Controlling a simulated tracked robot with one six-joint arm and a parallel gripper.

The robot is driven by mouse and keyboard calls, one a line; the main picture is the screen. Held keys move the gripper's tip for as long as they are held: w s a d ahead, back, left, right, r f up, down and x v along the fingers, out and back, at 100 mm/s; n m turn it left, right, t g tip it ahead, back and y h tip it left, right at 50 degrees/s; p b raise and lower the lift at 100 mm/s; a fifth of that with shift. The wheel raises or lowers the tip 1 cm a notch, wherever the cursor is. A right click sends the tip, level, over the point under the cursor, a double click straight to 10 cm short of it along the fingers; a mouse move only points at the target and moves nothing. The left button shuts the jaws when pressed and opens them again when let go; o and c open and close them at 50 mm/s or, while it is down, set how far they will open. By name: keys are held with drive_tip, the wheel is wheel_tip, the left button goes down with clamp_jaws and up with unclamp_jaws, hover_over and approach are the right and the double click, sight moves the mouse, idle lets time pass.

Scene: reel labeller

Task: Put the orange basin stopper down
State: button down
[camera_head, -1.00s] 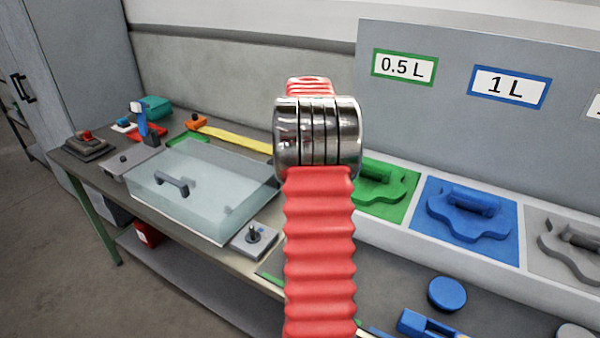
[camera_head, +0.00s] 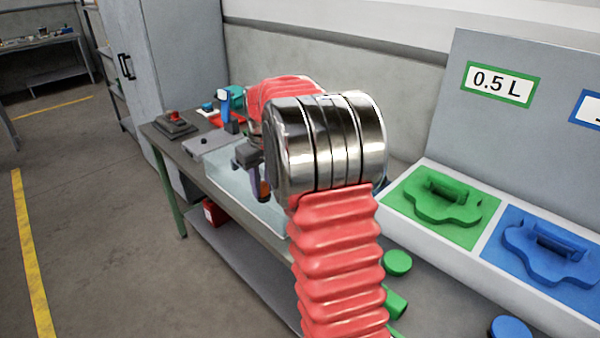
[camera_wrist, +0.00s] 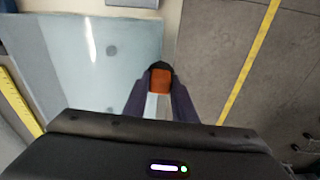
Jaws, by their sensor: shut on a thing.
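My gripper (camera_wrist: 160,100) is shut on the orange basin stopper (camera_wrist: 160,79), which shows between the two dark fingers in the wrist view. A dark edge shows at the stopper's far end. In the head view my gripper (camera_head: 255,172) hangs beyond my red arm, and a little orange shows at its fingers. The pale, glassy basin (camera_wrist: 85,85) lies below and to the left of the gripper in the wrist view. In the head view its front corner (camera_head: 272,212) shows, and my arm hides much of it. I cannot tell the stopper's height above the bench.
The bench's front edge runs close by, with open floor (camera_head: 95,220) to the left. A red-buttoned box (camera_head: 174,124) and a blue-handled device (camera_head: 228,112) stand at the bench's far end. Green (camera_head: 440,205) and blue (camera_head: 550,250) trays lie at right.

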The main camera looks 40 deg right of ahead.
drive_tip(key=a+f, duration=0.2)
drive_tip(key=a, duration=0.9)
drive_tip(key=a+f, duration=0.2)
drive_tip(key=a, duration=1)
drive_tip(key=shift+s, duration=0.15)
